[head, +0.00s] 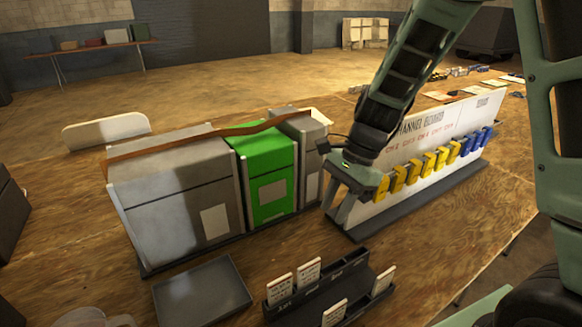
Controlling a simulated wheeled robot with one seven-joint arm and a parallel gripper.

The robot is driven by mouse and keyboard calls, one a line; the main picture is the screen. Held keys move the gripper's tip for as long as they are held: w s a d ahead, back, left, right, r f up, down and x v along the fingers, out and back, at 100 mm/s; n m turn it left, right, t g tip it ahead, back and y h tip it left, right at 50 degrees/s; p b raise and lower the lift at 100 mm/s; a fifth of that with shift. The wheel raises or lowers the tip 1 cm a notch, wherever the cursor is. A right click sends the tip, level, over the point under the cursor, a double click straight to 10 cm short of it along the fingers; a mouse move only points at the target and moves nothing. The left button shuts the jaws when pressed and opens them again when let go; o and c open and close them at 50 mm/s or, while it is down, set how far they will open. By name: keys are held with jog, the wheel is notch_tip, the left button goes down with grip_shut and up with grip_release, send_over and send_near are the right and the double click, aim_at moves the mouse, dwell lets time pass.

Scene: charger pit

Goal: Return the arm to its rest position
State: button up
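My arm comes down from the upper right of the head view. My gripper (338,205) hangs with its fingers pointing down, just in front of the left end of the white channel board (440,122). Its two fingers look apart, and I see nothing between them. Several yellow clips (413,169) and blue clips (474,142) line the board to the right of the gripper. My gripper and forearm hide the board's left part.
Left of the gripper stand a grey bin (180,198) and a green bin (268,178), with a brown strip across their tops. In front are an empty dark tray (202,291) and a black card rack (325,283). A side table (95,47) stands far back.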

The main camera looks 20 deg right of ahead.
jog(key=s+a+r+n+h, duration=0.2)
jog(key=s+a+n, duration=0.4)
jog(key=s+n, duration=0.3)
jog(key=s+a+r+n+h, duration=0.2)
jog(key=s+a+r+n, duration=0.2)
jog(key=s+n, duration=0.6)
jog(key=a+n, duration=0.2)
jog(key=n, duration=0.2)
jog(key=shift+n+t, duration=0.3)
jog(key=shift+t, duration=0.1)
jog(key=shift+a+f, duration=0.1)
